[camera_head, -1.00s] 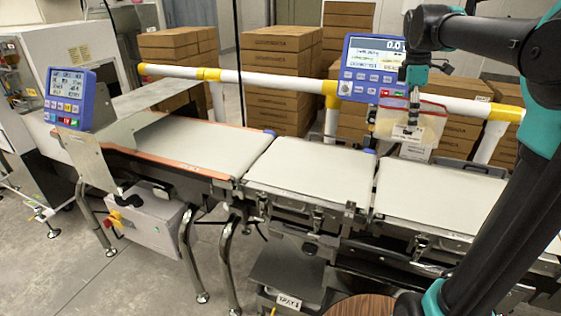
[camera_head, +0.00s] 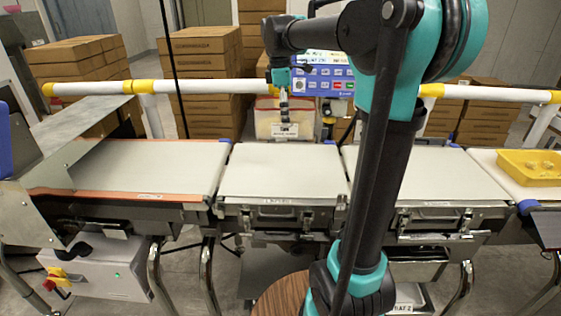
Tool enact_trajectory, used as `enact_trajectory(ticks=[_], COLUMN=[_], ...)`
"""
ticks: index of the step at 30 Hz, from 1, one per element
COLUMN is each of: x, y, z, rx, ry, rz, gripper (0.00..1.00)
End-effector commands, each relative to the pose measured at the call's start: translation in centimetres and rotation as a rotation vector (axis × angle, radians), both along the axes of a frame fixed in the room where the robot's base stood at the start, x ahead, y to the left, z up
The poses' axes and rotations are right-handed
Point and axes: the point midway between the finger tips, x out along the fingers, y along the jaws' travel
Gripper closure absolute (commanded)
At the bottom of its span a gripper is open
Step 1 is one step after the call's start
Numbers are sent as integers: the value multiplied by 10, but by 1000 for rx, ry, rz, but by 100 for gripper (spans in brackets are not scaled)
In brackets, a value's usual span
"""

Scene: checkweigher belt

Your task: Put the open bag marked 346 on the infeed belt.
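My gripper (camera_head: 283,98) points down and is shut on the top of a clear bag (camera_head: 270,118) with a red upper edge and a white label. The label's number is too small to read. The bag hangs upright and shows just above the far edge of the middle belt (camera_head: 283,173); its height and depth are hard to judge. A left belt (camera_head: 135,168) with orange side edges leads from the metal hood, and a right belt (camera_head: 420,175) lies beyond my arm. All three look bare. No marking shows which one is the infeed belt.
A yellow tray (camera_head: 530,166) with small pale items stands at the far right. A white and yellow rail (camera_head: 205,87) and a blue display (camera_head: 322,75) stand behind the belts, with stacked cartons (camera_head: 205,75) further back. My arm hides part of the right belt.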

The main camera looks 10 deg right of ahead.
Motion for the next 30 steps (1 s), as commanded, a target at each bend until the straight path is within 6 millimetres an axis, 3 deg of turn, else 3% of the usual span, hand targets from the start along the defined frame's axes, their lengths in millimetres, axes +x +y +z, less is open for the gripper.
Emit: enact_trajectory(ticks=[12, 30], x=[0, 0], y=[0, 0], z=[-100, -161], rx=[0, 0], ry=[0, 0], rz=[0, 1], gripper=[52, 52])
